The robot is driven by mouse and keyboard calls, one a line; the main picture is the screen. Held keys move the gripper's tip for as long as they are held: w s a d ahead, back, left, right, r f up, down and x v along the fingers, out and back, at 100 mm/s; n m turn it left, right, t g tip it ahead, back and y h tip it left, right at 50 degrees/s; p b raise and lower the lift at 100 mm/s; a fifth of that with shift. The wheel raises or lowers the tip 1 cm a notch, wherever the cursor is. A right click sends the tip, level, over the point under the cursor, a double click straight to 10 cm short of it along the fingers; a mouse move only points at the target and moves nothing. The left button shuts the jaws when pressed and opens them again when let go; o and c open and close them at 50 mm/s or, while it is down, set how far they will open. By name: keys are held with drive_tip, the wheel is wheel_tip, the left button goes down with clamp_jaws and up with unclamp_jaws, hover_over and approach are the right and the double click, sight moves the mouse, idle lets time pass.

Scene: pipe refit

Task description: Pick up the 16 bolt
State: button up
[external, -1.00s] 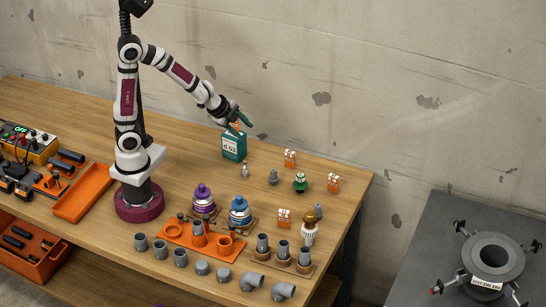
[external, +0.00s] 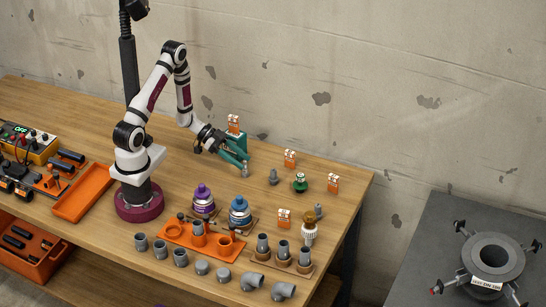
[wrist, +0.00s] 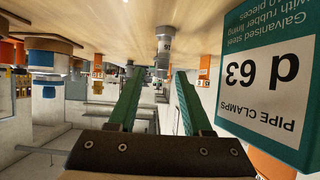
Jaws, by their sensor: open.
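My gripper (external: 239,163) reaches down to the right with green fingers, low over the table beside the pipe clamp box. It is open, and nothing is between the fingers' inner faces near the palm. A small grey bolt (external: 245,172) stands upright at the fingertips. In the wrist view, which looks upside down, a grey bolt (wrist: 165,42) shows beyond the gap of my open gripper (wrist: 158,74). A second grey bolt (external: 273,177) stands further right. I cannot read a size on either bolt, so I cannot tell which is the 16.
The green box (external: 237,141) marked d 63 stands close behind the gripper; it fills the right of the wrist view (wrist: 268,85). Purple (external: 203,198) and blue (external: 240,211) bottles stand in front.

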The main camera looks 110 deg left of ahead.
sight(246, 164)
drive_tip(key=x, duration=0.5)
drive_tip(key=shift+w+a+f, duration=0.15)
drive_tip(key=shift+f, duration=0.1)
clamp_jaws()
